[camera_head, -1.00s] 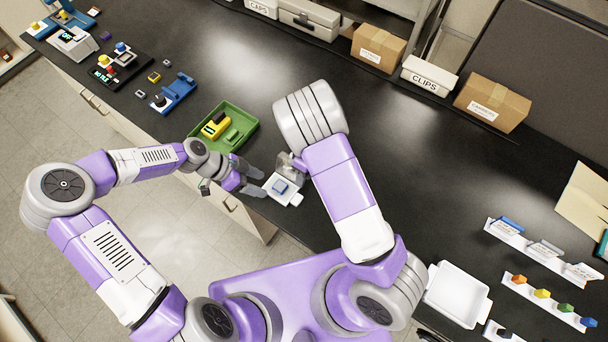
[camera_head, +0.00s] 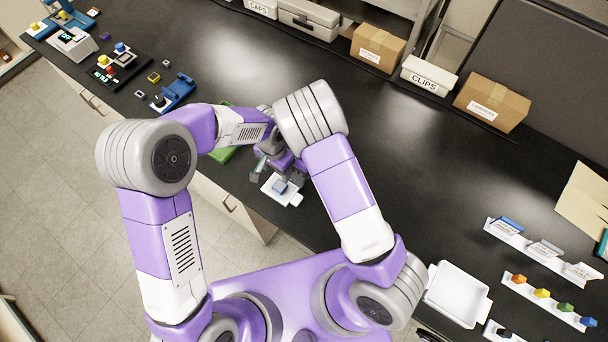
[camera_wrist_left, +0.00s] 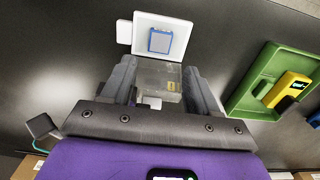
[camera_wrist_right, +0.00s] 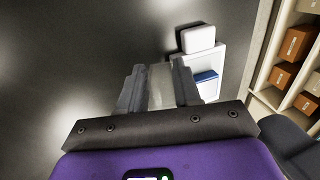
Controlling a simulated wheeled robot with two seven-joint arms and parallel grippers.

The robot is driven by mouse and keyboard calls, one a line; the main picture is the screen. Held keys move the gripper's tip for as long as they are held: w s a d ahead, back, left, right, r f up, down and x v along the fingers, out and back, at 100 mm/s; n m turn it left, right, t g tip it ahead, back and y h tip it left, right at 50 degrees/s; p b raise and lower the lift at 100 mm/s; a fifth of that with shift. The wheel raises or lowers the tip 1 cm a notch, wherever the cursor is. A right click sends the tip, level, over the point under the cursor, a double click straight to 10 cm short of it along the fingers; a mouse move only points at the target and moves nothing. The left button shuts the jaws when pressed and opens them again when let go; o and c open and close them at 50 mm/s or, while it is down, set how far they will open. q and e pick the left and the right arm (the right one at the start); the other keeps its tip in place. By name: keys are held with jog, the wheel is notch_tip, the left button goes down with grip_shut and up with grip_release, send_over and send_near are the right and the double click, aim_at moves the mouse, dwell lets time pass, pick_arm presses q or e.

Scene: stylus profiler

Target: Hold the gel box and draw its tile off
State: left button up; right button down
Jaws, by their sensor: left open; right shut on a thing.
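A clear, see-through box (camera_wrist_left: 155,76), which I take as the gel box, sits between the fingers of my open left gripper (camera_wrist_left: 160,90) in the left wrist view. A small yellowish patch (camera_wrist_left: 171,85) shows on it; I cannot tell whether this is the tile. In the right wrist view my right gripper (camera_wrist_right: 159,88) is shut on the clear box (camera_wrist_right: 161,80). Whether the left fingers touch the box is unclear.
A white plate (camera_wrist_left: 139,50) with a blue-edged square block (camera_wrist_left: 160,40) lies just beyond the box. A green tray (camera_wrist_left: 243,98) with a yellow device (camera_wrist_left: 287,88) stands beside it. An empty white tray (camera_head: 457,294) is at the front right.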

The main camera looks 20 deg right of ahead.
aim_at(280, 186)
pick_arm(q)
jog(key=shift+f, duration=4.95)
grip_shut()
